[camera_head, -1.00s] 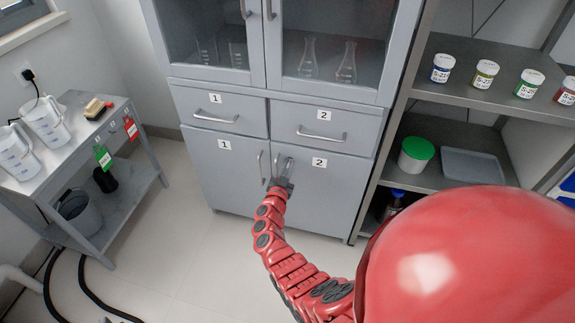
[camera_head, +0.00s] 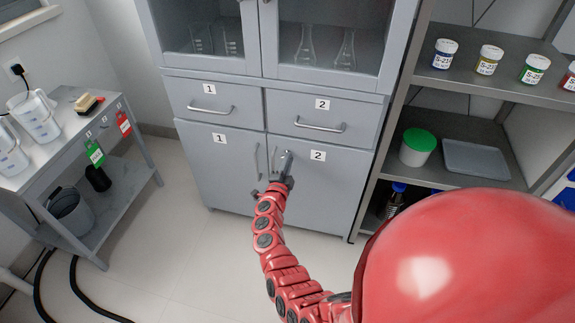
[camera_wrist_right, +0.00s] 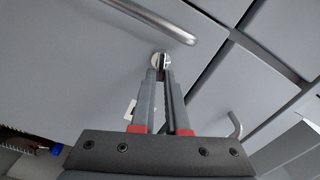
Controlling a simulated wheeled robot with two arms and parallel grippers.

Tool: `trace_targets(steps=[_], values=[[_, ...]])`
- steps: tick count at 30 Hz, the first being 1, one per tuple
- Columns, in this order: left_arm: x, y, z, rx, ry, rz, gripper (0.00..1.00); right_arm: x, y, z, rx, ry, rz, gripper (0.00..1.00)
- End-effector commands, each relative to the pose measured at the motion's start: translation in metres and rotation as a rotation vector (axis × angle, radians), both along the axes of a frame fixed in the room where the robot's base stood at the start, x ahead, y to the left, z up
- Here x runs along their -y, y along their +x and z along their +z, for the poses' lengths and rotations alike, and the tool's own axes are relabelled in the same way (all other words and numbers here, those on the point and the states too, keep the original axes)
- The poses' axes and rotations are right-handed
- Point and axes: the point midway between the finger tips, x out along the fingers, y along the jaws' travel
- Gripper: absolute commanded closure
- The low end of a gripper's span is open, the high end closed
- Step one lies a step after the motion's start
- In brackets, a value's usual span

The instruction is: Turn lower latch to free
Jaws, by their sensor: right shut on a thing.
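The lower latch (camera_wrist_right: 178,61) is a small round metal knob on the grey lower cabinet front. It shows in the right wrist view, at the tips of my right gripper's fingers. My right gripper (camera_wrist_right: 160,76) is shut on it, with the fingers close together. In the head view my right gripper (camera_head: 284,163) is at the upper left part of lower door 2 (camera_head: 325,190), next to the gap with lower door 1 (camera_head: 220,170). The latch is hidden behind the gripper there. Both lower doors look closed. My left gripper is not in view.
Drawer 2 with its bar handle (camera_head: 320,127) is just above. Door 1's handle (camera_head: 257,160) is close on the left. A shelf unit (camera_head: 470,175) stands right of the cabinet, a grey cart (camera_head: 110,105) to the left. The floor (camera_head: 180,240) in front is clear.

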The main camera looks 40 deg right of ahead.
Motion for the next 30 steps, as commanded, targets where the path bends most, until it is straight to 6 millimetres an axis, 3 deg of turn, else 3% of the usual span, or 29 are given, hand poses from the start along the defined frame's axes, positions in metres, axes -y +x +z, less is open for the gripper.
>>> trace_targets(steps=[3,12,30], values=[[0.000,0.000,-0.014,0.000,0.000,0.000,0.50,0.000,0.000,-0.004,0.079,0.066,0.000,1.00],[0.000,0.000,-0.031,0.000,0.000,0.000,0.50,0.000,0.000,-0.007,0.220,0.190,0.002,1.00],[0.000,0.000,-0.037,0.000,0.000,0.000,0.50,0.000,0.000,-0.005,0.294,0.253,0.003,1.00]])
